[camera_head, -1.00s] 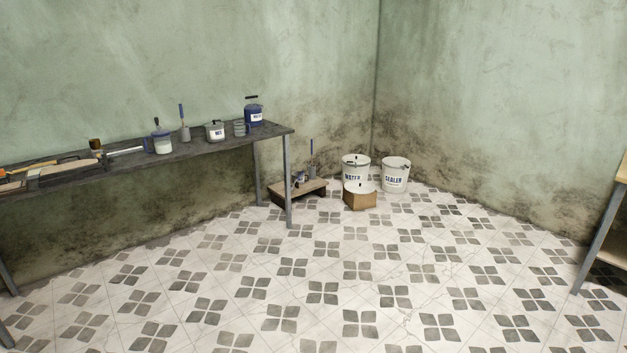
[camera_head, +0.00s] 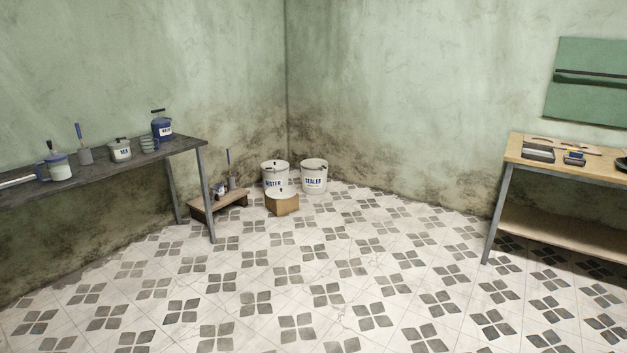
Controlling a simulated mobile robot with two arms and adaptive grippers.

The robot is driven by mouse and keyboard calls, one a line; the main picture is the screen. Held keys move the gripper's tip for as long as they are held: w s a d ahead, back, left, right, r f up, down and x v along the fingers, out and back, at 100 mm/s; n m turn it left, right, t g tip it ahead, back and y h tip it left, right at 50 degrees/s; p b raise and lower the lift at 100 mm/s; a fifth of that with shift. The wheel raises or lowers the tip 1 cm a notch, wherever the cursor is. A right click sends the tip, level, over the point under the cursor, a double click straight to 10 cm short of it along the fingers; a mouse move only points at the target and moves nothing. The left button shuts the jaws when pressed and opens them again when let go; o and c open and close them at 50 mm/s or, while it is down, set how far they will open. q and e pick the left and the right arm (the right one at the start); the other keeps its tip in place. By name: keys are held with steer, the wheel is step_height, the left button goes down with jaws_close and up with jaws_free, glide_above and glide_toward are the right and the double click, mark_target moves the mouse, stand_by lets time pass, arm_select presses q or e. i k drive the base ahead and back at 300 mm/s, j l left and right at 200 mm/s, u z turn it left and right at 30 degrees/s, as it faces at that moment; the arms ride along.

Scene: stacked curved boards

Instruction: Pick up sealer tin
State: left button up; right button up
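A white bucket labelled SEALER (camera_head: 314,177) stands upright on the tiled floor near the room's corner. On the dark bench at left stand a blue tin (camera_head: 162,128) with a white label and a small grey tin (camera_head: 120,150) with a label too small to read for sure. Neither of my grippers is in view.
The dark bench (camera_head: 185,145) runs along the left wall, with a low wooden step (camera_head: 218,205) by its end leg. A wooden workbench (camera_head: 570,168) with tools stands at right. The tiled floor (camera_head: 330,270) between is clear.

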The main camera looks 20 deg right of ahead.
mark_target(214, 187)
steer(key=i+z, duration=0.25)
steer(key=i, duration=4.1)
steer(key=i+u, duration=0.1)
steer(key=i, duration=0.4)
steer(key=i+l+u, duration=0.1)
steer(key=i, duration=0.45)
steer(key=i+l, duration=0.25)
steer(key=i, duration=0.25)
steer(key=j+u, duration=0.05)
